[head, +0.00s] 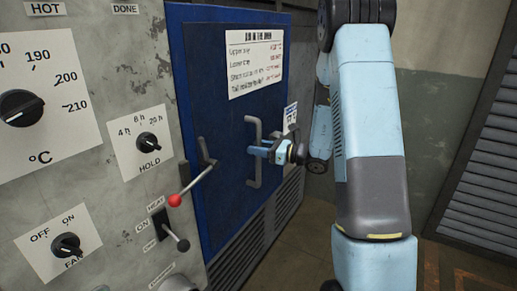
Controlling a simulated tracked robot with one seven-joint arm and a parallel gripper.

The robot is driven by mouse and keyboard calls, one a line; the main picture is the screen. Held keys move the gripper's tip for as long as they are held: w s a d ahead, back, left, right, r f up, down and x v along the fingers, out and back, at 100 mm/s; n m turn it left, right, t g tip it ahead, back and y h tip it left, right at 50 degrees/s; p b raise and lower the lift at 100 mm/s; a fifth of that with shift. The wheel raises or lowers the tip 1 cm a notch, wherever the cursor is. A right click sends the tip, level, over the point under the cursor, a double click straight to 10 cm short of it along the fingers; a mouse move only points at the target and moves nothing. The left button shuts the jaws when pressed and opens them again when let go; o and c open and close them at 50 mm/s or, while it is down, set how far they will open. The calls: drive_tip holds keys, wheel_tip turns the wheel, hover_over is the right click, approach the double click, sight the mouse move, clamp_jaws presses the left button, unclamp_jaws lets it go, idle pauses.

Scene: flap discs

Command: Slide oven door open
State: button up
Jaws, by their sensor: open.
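The blue oven door (215,100) stands upright in the middle of the head view and looks shut in its frame. A grey vertical bar handle (253,180) is fixed on it. My gripper (256,150) is open at the middle of this handle, its fingers pointing left towards the door. The fingertips overlap the handle in the picture; I cannot tell whether they are around it or touch it. A lever with a red knob (175,200) slants down and left from its pivot at the door's left side.
A grey control panel (100,200) with dials, a HEAT switch (160,224) and labels fills the left. A printed sheet (256,62) is on the upper door. A louvred grey panel (490,170) stands at the right. Some floor shows at the lower right.

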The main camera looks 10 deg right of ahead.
clamp_jaws()
idle(0.4)
